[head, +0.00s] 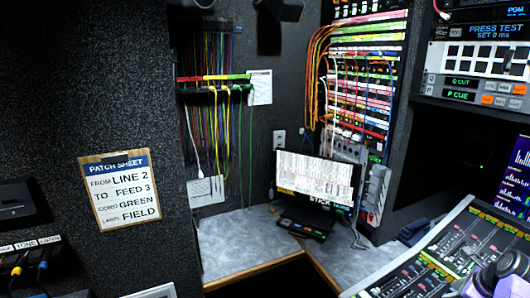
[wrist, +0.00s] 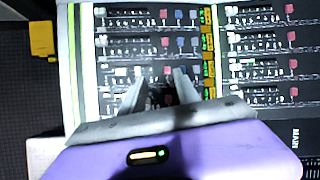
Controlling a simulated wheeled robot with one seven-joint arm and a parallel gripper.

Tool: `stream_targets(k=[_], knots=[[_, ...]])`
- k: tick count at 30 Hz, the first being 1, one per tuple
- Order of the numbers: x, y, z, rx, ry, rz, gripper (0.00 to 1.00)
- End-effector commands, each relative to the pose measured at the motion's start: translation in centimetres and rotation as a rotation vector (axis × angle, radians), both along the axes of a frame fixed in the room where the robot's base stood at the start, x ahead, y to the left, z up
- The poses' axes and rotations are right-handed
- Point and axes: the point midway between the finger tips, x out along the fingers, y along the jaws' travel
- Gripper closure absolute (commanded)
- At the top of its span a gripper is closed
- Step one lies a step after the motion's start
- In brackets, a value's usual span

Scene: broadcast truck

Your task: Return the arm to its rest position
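My gripper (wrist: 160,78) shows in the wrist view, with a purple body and two grey fingers. The fingers are apart with nothing between them. It is over a mixing console (wrist: 220,50) with rows of small knobs and coloured buttons. I cannot tell how far above the console the fingertips are.
A monitor (head: 315,180) stands on the grey corner desk (head: 235,240). A patch sheet (head: 120,190) hangs on the left wall. A yellow object (wrist: 41,39) lies left of the console.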

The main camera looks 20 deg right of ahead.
Motion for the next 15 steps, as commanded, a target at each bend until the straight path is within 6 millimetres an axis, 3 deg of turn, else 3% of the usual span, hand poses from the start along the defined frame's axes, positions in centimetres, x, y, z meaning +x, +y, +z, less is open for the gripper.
stream_targets(k=[3,7,11,15], knots=[[0.8,-3.3,3.4,-0.249,-0.026,0.096,0.62],[0.3,-4.6,4.8,-0.523,0.015,0.218,0.62],[-0.2,-3.5,5.2,-0.797,0.093,0.365,0.62],[-0.6,-0.2,5.1,-1.070,0.189,0.535,0.62]])
